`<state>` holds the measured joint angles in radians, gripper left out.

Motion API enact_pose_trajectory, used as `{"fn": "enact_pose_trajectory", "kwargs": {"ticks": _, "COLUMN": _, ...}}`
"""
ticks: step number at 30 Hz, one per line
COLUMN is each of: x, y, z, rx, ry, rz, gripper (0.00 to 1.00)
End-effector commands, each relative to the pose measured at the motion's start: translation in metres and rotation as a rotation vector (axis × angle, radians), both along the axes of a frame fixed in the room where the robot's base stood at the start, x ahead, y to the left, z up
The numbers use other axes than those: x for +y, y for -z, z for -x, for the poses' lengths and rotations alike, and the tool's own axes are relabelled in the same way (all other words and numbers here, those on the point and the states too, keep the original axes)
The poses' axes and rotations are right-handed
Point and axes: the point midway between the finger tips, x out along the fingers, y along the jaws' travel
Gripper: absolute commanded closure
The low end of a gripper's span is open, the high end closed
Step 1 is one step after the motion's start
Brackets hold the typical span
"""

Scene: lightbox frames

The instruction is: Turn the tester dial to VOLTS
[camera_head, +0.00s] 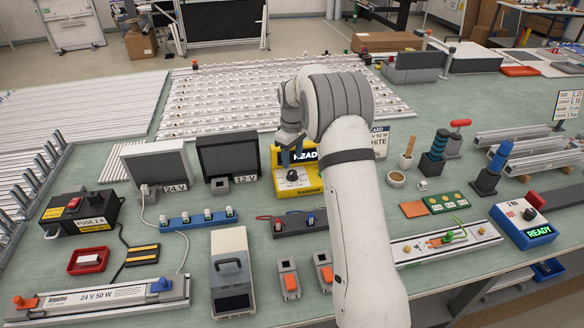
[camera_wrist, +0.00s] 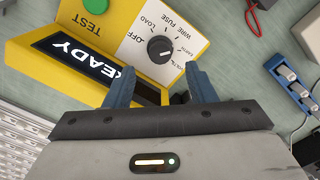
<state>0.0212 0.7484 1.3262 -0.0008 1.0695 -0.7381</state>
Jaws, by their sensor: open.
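The yellow tester (camera_head: 311,188) stands on the green bench, with a lit READY display partly hidden by my gripper. Its black dial (camera_wrist: 160,50) sits on a white face with labels around it, including OFF, LOAD, WIRE and FUSE. A label near the right finger is partly legible and may be VOLTS. I cannot tell surely which label the dial points to. The dial also shows in the head view (camera_head: 292,175). My gripper (camera_wrist: 160,78) is open and empty, its two blue fingers apart and short of the dial in the wrist view. It is above the tester in the head view (camera_head: 290,142).
A green TEST button (camera_wrist: 95,5) is on the tester. The 12 V lamp box (camera_head: 228,158) stands close to its left. A blue block with sockets (camera_head: 197,217) and a tray with red and black leads (camera_head: 292,220) lie in front. A HAZARD-like WHITE card (camera_head: 380,142) stands behind right.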

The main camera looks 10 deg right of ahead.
Motion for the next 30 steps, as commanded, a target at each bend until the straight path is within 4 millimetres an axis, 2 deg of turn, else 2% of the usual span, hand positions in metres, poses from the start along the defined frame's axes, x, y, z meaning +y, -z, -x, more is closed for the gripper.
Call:
{"fn": "enact_pose_trajectory", "kwargs": {"ticks": 4, "x": 0.0, "y": -0.012, "z": 0.0, "rx": 0.0, "ry": 0.0, "rz": 0.0, "gripper": 0.5}}
{"fn": "enact_pose_trajectory", "kwargs": {"ticks": 15, "x": 0.0, "y": -0.017, "z": 0.002, "rx": 0.0, "ry": 0.002, "rz": 0.0, "gripper": 0.5}}
{"fn": "enact_pose_trajectory", "kwargs": {"ticks": 19, "x": 0.001, "y": -0.035, "z": 0.013, "rx": -0.015, "ry": 0.03, "rz": 0.0, "gripper": 0.5}}
{"fn": "enact_pose_trajectory", "kwargs": {"ticks": 23, "x": 0.003, "y": -0.072, "z": 0.044, "rx": -0.044, "ry": 0.096, "rz": -0.001, "gripper": 0.5}}
{"fn": "enact_pose_trajectory", "kwargs": {"ticks": 27, "x": 0.005, "y": -0.113, "z": 0.096, "rx": -0.084, "ry": 0.194, "rz": -0.006, "gripper": 0.5}}
{"fn": "enact_pose_trajectory", "kwargs": {"ticks": 30, "x": 0.006, "y": -0.137, "z": 0.136, "rx": -0.114, "ry": 0.266, "rz": -0.012, "gripper": 0.5}}
